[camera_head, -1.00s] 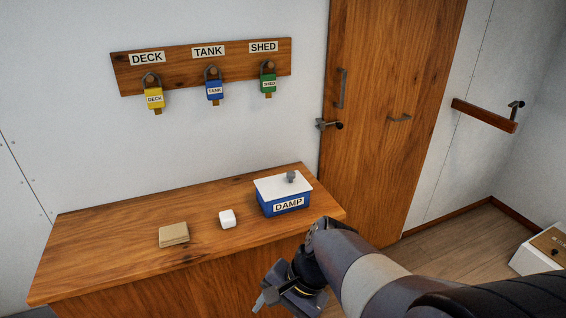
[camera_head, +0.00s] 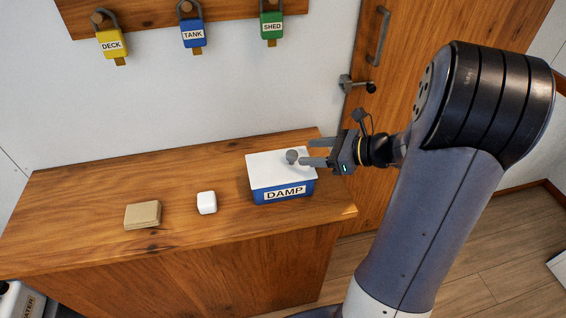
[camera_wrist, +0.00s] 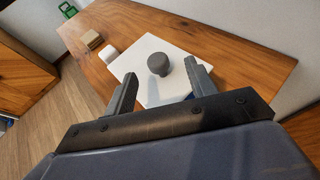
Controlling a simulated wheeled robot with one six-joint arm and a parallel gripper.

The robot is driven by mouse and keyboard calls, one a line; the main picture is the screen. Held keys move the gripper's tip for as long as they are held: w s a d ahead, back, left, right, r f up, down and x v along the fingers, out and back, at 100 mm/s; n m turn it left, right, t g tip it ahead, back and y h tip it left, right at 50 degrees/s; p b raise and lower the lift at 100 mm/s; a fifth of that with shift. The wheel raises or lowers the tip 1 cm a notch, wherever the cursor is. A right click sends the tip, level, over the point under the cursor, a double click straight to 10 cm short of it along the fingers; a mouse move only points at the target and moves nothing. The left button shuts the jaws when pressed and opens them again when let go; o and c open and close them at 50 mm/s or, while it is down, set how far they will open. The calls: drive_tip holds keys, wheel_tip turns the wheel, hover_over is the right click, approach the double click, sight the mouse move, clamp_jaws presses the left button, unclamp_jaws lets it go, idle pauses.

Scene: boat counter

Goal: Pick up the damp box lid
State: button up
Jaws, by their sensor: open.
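The damp box (camera_head: 284,192) is blue with a DAMP label and stands at the right end of the wooden counter. Its white lid (camera_head: 268,163) lies on top, with a grey round knob (camera_head: 292,156). My gripper (camera_head: 305,152) is open and empty, reaching in from the right at knob height. In the wrist view the lid (camera_wrist: 146,66) and knob (camera_wrist: 158,63) show ahead, with the knob lying between the lines of the two open fingers (camera_wrist: 162,88), a little beyond or near their tips. I cannot tell whether a finger touches the knob.
A white block (camera_head: 206,203) and a tan folded item (camera_head: 143,215) lie on the counter (camera_head: 80,190) left of the box. Yellow, blue and green padlocks hang on a board (camera_head: 235,12) on the wall behind. A wooden door (camera_head: 410,60) stands to the right.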

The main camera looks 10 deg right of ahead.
sight(293, 153)
drive_tip(key=x, duration=0.4)
drive_tip(key=f+x, duration=0.1)
drive_tip(key=x, duration=0.1)
drive_tip(key=shift+s+a, duration=0.15)
drive_tip(key=shift+s, duration=0.05)
drive_tip(key=c, duration=1.1)
